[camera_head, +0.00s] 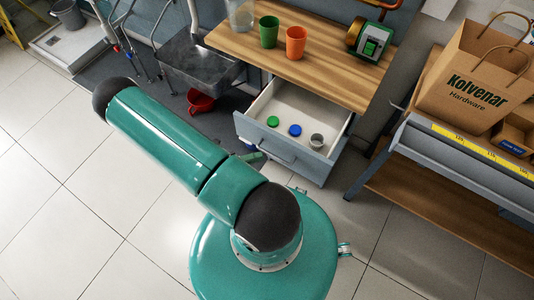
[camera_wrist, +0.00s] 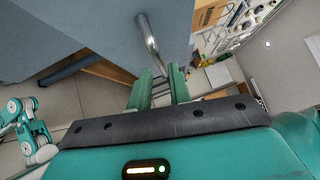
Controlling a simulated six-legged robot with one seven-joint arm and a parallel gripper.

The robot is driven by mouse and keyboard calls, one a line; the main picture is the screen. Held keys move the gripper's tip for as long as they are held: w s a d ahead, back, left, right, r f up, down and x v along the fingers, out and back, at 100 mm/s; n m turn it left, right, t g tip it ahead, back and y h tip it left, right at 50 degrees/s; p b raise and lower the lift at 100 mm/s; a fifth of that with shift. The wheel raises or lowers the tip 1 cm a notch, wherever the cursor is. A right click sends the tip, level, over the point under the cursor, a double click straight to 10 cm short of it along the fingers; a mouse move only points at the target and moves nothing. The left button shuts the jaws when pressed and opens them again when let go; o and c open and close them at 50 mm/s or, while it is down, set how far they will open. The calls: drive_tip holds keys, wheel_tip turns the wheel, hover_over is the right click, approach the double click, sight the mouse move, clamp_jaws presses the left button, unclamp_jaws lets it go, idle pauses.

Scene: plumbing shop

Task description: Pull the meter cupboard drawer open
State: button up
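The meter cupboard drawer (camera_head: 335,142) stands pulled out under the wooden worktop in the head view. Its inside shows, with a green lid, a blue lid and a small grey cup in it. Its grey-blue front fills the upper left of the wrist view (camera_wrist: 75,35). The metal bar handle (camera_head: 275,154) runs along the front; it also shows in the wrist view (camera_wrist: 149,38). My gripper (camera_wrist: 160,72) has its two green fingers apart, with the handle's near end at or between the tips. I cannot tell whether they touch it. In the head view my arm mostly hides the gripper.
The worktop (camera_head: 310,75) carries a green cup (camera_head: 268,32), an orange cup (camera_head: 295,42) and a green-and-brass device (camera_head: 368,40). A red bucket (camera_head: 201,102) stands under the sink (camera_head: 200,62). A bench with a paper bag (camera_head: 470,75) stands at right.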

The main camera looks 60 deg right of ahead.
drive_tip(key=v, duration=0.8)
drive_tip(key=shift+w+a, duration=0.1)
drive_tip(key=w+a+r+m+t+y, duration=0.3)
drive_tip(key=r+m, duration=0.1)
drive_tip(key=r, duration=0.3)
drive_tip(key=w+a+r+m+t+y, duration=0.25)
drive_tip(key=r+m, duration=0.25)
drive_tip(key=r, duration=0.3)
drive_tip(key=w+a+r+m+t+y, duration=0.2)
drive_tip(key=w+r+m, duration=0.2)
drive_tip(key=r, duration=0.3)
drive_tip(key=s+a+r+m+t+y, duration=0.2)
drive_tip(key=a+r+m+t, duration=0.3)
drive_tip(key=r, duration=0.5)
drive_tip(key=s+a+r+m+t+y, duration=0.2)
drive_tip(key=a+r+m+t, duration=0.3)
drive_tip(key=r+t, duration=0.3)
wheel_tip(320, 180, up, 3)
drive_tip(key=shift+s+f+m+y, duration=0.25)
drive_tip(key=shift+s+m+y, duration=0.1)
drive_tip(key=shift+s+m, duration=0.2)
